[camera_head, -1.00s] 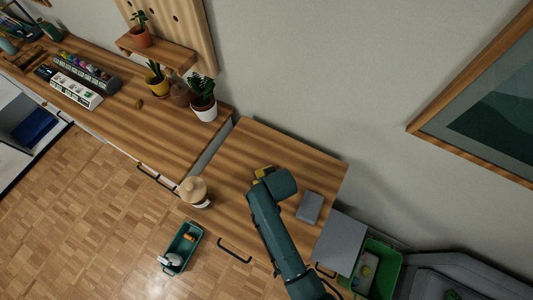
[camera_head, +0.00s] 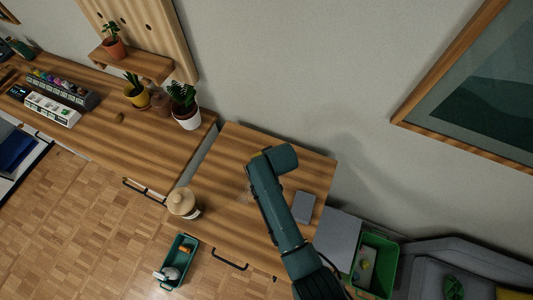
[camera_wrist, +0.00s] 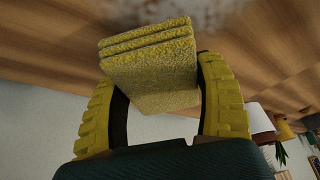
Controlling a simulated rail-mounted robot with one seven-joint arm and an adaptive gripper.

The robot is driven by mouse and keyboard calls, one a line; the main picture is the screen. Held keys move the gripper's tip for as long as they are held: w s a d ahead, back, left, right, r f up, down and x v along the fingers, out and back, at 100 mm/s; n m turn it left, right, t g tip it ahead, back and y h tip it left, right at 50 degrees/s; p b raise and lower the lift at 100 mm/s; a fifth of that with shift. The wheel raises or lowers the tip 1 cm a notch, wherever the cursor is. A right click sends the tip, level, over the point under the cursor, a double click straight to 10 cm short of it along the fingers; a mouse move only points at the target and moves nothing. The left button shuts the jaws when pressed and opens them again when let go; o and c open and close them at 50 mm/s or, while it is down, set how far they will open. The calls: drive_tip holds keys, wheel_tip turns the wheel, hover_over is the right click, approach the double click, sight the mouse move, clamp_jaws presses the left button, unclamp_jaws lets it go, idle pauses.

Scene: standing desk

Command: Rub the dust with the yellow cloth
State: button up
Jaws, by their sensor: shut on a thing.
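The folded yellow cloth (camera_wrist: 150,62) fills the middle of the wrist view, between the two yellow ridged fingers of my gripper (camera_wrist: 157,85), which is shut on it. In the head view my arm's end is over the wooden desk (camera_head: 222,165), towards its back edge, and hides most of the gripper and cloth. A grey, blurry dust patch (camera_wrist: 205,14) shows on the wood beyond the cloth in the wrist view. A faint pale patch (camera_head: 245,197) lies left of my arm in the head view. I cannot tell whether the cloth touches the wood.
A grey box (camera_head: 304,207) lies right of my arm. A beige lidded jar (camera_head: 182,203) stands at the desk's left front. Potted plants (camera_head: 186,112) stand on the neighbouring counter. A green bin (camera_head: 376,262) is at the right. The wall is behind the desk.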

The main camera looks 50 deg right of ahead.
drive_tip(key=shift+s+r+p, duration=0.1)
drive_tip(key=shift+r+p, duration=2.25)
drive_tip(key=shift+r, duration=0.35)
